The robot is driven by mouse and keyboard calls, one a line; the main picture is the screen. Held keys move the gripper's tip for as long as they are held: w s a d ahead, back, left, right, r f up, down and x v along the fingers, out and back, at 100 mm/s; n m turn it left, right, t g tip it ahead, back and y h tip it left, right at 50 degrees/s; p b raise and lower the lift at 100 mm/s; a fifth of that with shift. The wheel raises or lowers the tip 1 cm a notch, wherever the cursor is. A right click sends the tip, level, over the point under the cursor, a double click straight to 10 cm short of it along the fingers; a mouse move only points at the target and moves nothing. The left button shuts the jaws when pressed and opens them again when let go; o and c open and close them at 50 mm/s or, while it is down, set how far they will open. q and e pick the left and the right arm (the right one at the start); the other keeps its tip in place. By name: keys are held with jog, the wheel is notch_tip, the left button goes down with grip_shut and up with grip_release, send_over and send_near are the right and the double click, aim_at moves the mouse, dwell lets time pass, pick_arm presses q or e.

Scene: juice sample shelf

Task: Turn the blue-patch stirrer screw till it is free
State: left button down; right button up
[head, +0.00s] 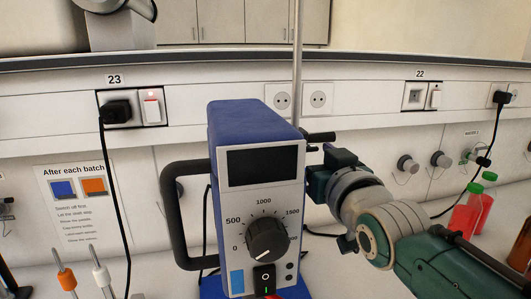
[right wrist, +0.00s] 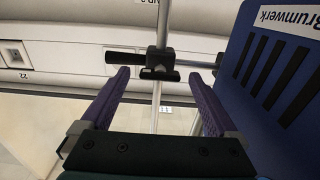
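The blue stirrer (head: 252,135) with a blue patch (head: 237,281) on its front stands in the middle of the head view. Its display is dark. A black clamp (right wrist: 160,63) with a black bar-like screw (right wrist: 125,60) sits on the metal rod behind the stirrer; a black bar (head: 320,137) also shows beside the housing in the head view. My right gripper (right wrist: 160,78) is open and empty. Its purple fingers point at the clamp, which lies beyond and between the tips, apparently apart from them. In the head view, the stirrer partly hides this gripper. My left gripper is out of view.
A black handle (head: 180,215) sticks out left of the stirrer. A black plug (head: 116,111) sits in socket 23, its cable hanging down. Red bottles (head: 470,208) stand right, beyond my right arm. A notice (head: 73,200) hangs left.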

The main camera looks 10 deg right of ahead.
jog(key=c, duration=1.4)
jog(key=shift+o, duration=0.2)
jog(key=shift+n, duration=0.3)
jog(key=shift+n+b, duration=2)
jog(key=shift+n, duration=6.6)
